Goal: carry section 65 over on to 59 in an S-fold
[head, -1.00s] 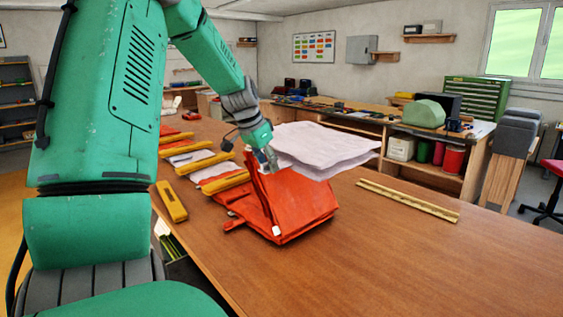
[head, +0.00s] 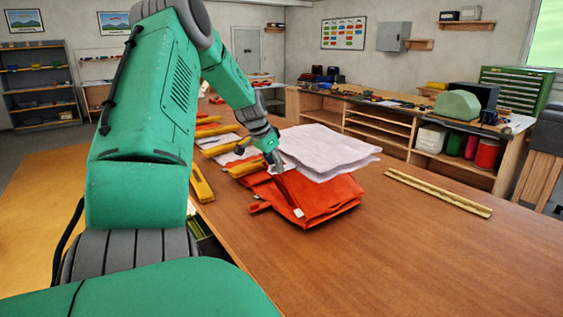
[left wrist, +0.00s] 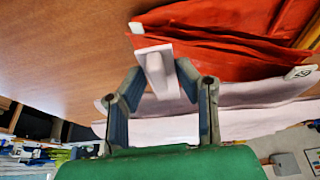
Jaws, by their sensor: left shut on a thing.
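Folded orange-red fabric (head: 325,203) lies in a stack on the long wooden table. A pale, pinkish-white folded stack (head: 330,150) lies against its far side and partly over it. My left gripper (head: 275,168) is at the left edge of both, at the fabric. In the left wrist view its two fingers (left wrist: 160,88) are shut on a pale strip (left wrist: 158,72) beside the orange-red folds (left wrist: 230,40). A small white tag (head: 298,212) shows at the front of the orange-red fabric. Another tag (left wrist: 300,72) has a mark I cannot read. No section numbers are legible. My right gripper is not in view.
Several yellow bars (head: 220,149) lie across more fabric to the left, and one (head: 201,184) lies along the table's left edge. A long yellow strip (head: 438,192) lies on the right. The table's front (head: 400,260) is clear. A cluttered workbench (head: 400,125) stands behind.

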